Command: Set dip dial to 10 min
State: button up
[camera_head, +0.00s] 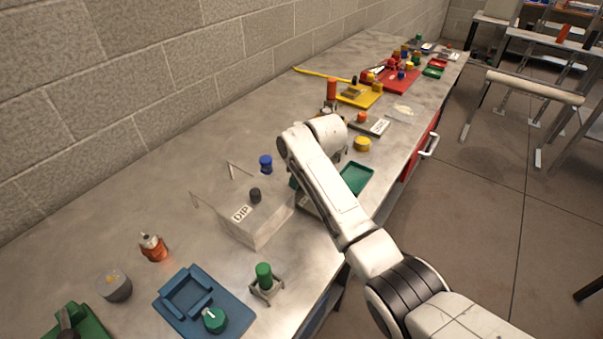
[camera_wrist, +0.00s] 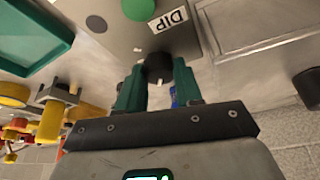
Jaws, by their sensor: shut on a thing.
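The dip dial (camera_wrist: 158,69) is a small dark knob on a grey control box (camera_wrist: 118,38) with a white DIP label (camera_wrist: 168,20). In the wrist view, my gripper (camera_wrist: 157,75) has its green fingers closed on both sides of this knob. A small pale mark shows on the knob's edge, but I cannot read the minute scale. A green round knob (camera_wrist: 138,8) and a grey disc (camera_wrist: 96,23) are on the same box. In the head view my arm hides the dial and most of the box.
A clear tank (camera_head: 250,230) with a dark lid knob (camera_head: 255,195) and its own DIP label stands beside the box. A green tray (camera_head: 356,178), a blue bottle (camera_head: 265,163) and a green-handled tool (camera_head: 264,275) are nearby. A wall bounds the bench behind.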

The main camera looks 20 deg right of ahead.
jog(key=m+h, duration=0.1)
jog(key=m, duration=0.2)
jog(key=shift+a+p, duration=0.15)
jog(key=shift+p, duration=0.15)
jog(key=m+h, duration=0.1)
jog(key=m, duration=0.2)
jog(key=shift+a+m+h, duration=0.15)
jog(key=shift+m+h, duration=0.15)
jog(key=m+h+b, duration=0.1)
jog(key=m+b, duration=0.1)
jog(key=m, duration=0.1)
jog(key=shift+a, duration=0.1)
jog(key=shift+w+m+g+h+b, duration=0.1)
jog(key=shift+m+g+h+b, duration=0.25)
jog(key=shift+m, duration=0.55)
jog(key=o, duration=1)
jog(key=shift+o, duration=0.2)
jog(key=shift+r, duration=0.15)
jog(key=b+v, duration=0.1)
jog(key=v, duration=0.9)
jog(key=shift+a+r, duration=0.15)
jog(key=shift+r, duration=0.05)
